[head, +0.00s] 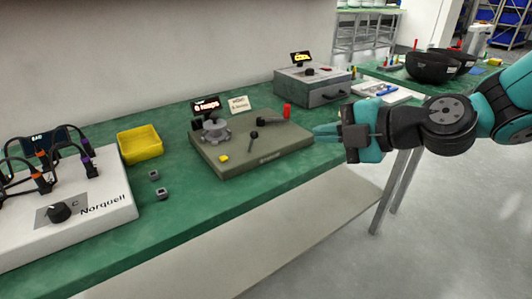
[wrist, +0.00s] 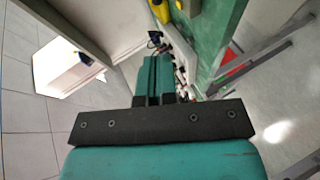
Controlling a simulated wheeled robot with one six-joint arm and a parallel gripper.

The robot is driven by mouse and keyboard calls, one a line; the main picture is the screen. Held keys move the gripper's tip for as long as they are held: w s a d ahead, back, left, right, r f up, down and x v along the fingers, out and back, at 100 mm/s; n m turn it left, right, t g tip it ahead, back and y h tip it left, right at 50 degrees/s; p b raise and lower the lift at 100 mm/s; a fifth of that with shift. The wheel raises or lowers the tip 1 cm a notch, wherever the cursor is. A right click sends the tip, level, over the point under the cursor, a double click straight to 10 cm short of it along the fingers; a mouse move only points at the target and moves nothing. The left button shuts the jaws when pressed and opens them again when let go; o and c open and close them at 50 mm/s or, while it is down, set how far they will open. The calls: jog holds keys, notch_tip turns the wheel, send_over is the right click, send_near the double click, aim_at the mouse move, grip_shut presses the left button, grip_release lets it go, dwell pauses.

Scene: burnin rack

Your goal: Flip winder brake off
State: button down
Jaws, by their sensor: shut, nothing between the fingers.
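The winder (head: 252,141) is a flat olive-grey unit on the green bench in the head view. On it are a grey spool (head: 214,130), a small black lever (head: 252,140) leaning slightly, a red part (head: 287,110) at its back right and a small yellow block (head: 223,158) at its front left. Which part is the brake cannot be told for sure; the black lever looks like a switch handle. My gripper (head: 318,132) is shut and empty, just right of the winder's right edge, pointing left. In the wrist view its teal fingers (wrist: 155,80) lie together.
A grey box (head: 312,86) with a display stands behind right. Black bowls (head: 433,67) are on a farther table. The bench front is clear.

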aim_at(257, 134)
jog(key=shift+w+d+f+t, duration=0.15)
jog(key=shift+w+t, duration=0.15)
jog(key=shift+w, duration=0.05)
jog(key=p+x, duration=0.3)
jog(key=x, duration=1.1)
jog(key=shift+p, duration=0.4)
